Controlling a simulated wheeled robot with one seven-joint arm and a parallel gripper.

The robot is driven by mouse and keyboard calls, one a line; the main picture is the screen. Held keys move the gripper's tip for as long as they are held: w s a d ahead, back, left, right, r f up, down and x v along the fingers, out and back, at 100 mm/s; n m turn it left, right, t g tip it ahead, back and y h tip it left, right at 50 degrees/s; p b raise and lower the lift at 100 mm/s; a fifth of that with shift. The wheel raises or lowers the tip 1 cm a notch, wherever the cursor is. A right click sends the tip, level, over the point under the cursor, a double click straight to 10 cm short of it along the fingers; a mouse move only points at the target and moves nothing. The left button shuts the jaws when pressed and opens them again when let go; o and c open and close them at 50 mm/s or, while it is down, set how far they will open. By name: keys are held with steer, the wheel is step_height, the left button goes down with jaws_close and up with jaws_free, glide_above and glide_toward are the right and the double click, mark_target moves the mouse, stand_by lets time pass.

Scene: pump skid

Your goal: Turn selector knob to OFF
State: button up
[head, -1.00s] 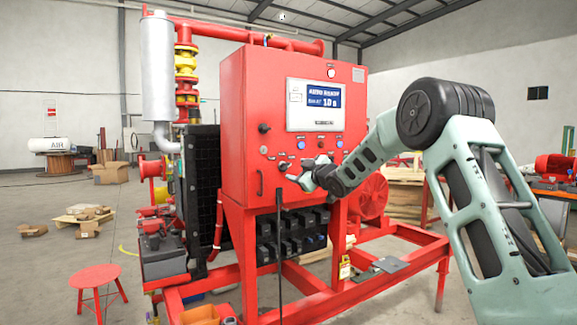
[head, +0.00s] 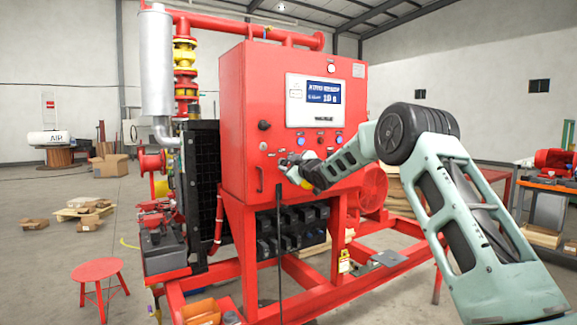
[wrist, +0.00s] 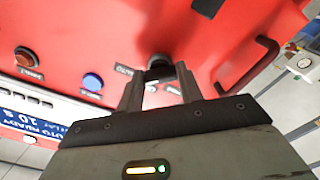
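The selector knob (wrist: 158,66) is black and sits on the red panel face, seen in the wrist view just beyond my fingertips. A dark label reading AUTO (wrist: 124,70) is to its left. My gripper (wrist: 159,74) has its two dark fingers apart, one on each side of the knob. Slim gaps seem to show beside the knob, so contact is not clear. In the head view my gripper (head: 287,166) is at the lower part of the red control cabinet (head: 243,120), and it hides the knob there.
A blue button (wrist: 93,82) and a red button (wrist: 25,56) are on the panel beside the knob. The display (head: 322,93) is above. A red stool (head: 97,270) is on the floor at left.

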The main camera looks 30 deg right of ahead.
steer(key=shift+f+n+b, duration=0.1)
steer(key=shift+n+b, duration=0.2)
steer(key=shift+b, duration=0.1)
steer(key=n+b, duration=0.3)
steer(key=shift+f, duration=0.15)
steer(key=n+b, duration=0.4)
steer(key=n, duration=0.2)
steer(key=shift+r, duration=0.2)
stand_by(0.4)
steer(key=o, duration=1)
steer(key=shift+s, duration=0.1)
